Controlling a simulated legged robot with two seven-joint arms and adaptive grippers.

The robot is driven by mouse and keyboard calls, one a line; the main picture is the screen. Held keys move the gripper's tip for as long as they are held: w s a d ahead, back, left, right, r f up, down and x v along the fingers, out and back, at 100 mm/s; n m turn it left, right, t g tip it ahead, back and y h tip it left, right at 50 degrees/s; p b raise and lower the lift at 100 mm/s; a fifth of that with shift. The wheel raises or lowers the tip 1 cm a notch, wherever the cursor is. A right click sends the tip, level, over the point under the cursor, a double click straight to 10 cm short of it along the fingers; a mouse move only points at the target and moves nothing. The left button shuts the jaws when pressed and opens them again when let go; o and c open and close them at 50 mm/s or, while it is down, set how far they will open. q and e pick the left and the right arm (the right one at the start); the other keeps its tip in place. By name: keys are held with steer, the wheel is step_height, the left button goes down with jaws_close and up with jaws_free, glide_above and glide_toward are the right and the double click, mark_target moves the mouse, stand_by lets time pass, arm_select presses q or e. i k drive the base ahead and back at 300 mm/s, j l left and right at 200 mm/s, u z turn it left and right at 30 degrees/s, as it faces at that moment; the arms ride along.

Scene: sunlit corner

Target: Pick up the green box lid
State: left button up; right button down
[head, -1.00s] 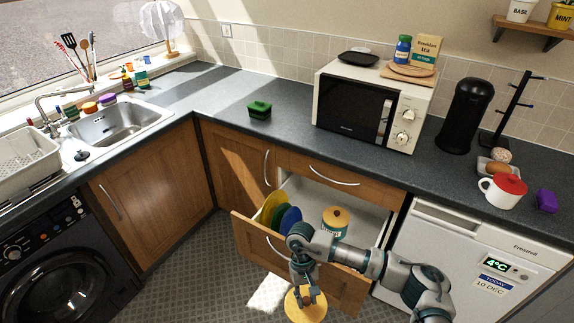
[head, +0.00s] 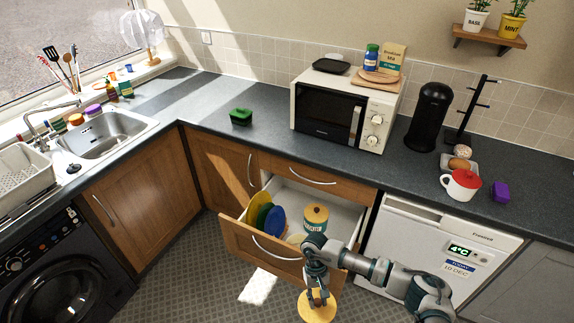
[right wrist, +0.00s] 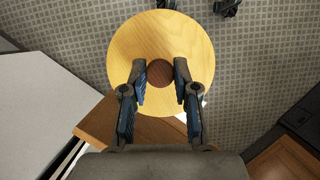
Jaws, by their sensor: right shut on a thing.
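The green box (head: 240,116) with its knobbed lid sits on the dark counter, left of the microwave; the seam between lid and box is too small to make out. My right gripper (head: 314,293) is far from it, low in front of the open drawer. It is shut on the dark brown knob (right wrist: 187,74) of a round, pale wooden lid (right wrist: 157,38). That lid also shows in the head view (head: 317,310), held in front of the drawer. My left gripper is not in view.
The open drawer (head: 262,250) holds colored plates (head: 274,221) and a lidded jar (head: 315,217). Counter around the green box is clear.

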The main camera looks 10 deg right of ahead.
mark_target(239, 112)
steer(key=i+j+z, duration=0.65)
steer(key=i+j, duration=0.2)
steer(key=j, duration=0.15)
steer(key=i+j+z, duration=0.1)
steer(key=j, duration=0.25)
steer(key=i+j+z, duration=0.1)
steer(key=i+j, duration=0.4)
steer(key=j, duration=0.3)
